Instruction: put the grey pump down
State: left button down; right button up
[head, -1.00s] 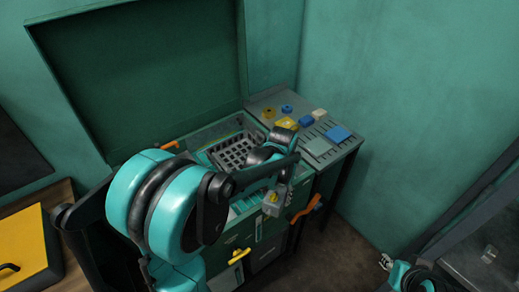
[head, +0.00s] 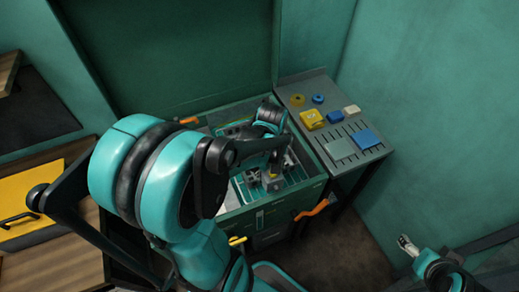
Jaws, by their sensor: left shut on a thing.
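My right gripper (head: 406,246) is at the lower right, far from the pump. It is too small to tell whether it is open or shut.
A grey side table (head: 296,88) holds yellow (head: 312,119) and blue blocks (head: 366,138). A yellow panel (head: 30,200) lies at left.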

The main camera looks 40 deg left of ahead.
pick_arm(q)
jog(key=shift+s+a+n, duration=0.25)
jog(key=shift+a+n, duration=0.05)
jog(key=w+a+f+b, duration=0.1)
jog(key=w+a+f, duration=0.1)
jog(key=a, duration=0.1)
jog(key=w+a+f+b, duration=0.1)
jog(key=w+a+f, duration=0.1)
jog(key=a, duration=0.1)
jog(key=w+a+f+b, duration=0.1)
jog(key=w+a+f, duration=0.1)
jog(key=a+f, duration=0.1)
jog(key=shift+w+a, duration=0.15)
jog(key=shift+w, duration=0.2)
jog(key=shift+f+b, duration=1.05)
jog(key=shift+f, duration=0.95)
jog(key=shift+f, duration=0.1)
jog(key=c, duration=0.6)
grip_release()
jog(key=shift+c, duration=0.2)
